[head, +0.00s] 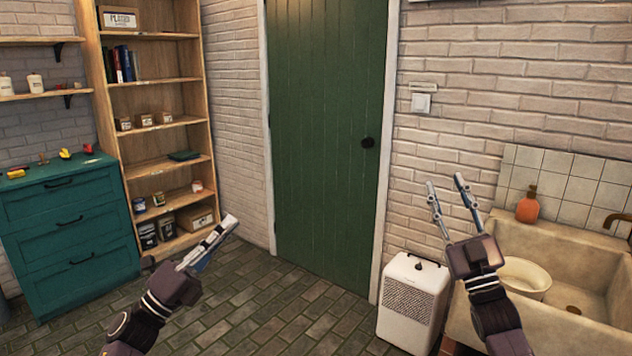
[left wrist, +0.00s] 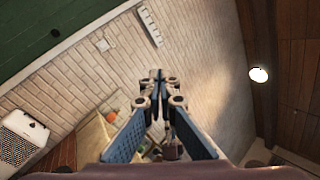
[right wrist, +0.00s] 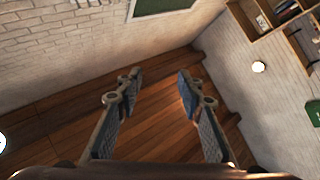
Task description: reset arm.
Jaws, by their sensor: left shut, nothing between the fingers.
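My left gripper (head: 228,224) is raised in front of the shelf and the floor in the head view. Its fingers are together with nothing between them, and they also meet in the left wrist view (left wrist: 158,78). My right gripper (head: 446,184) points up in front of the brick wall beside the sink. Its fingers stand apart and empty, with a clear gap in the right wrist view (right wrist: 159,80). Neither gripper touches anything that I can see.
A teal drawer cabinet (head: 70,222) and a wooden bookshelf (head: 160,84) stand at the left. A green door (head: 325,120) is in the middle. A white heater-like box (head: 411,300) stands beside the stone sink (head: 575,248), which holds a bowl (head: 527,275). An orange bottle (head: 527,206) is on its ledge.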

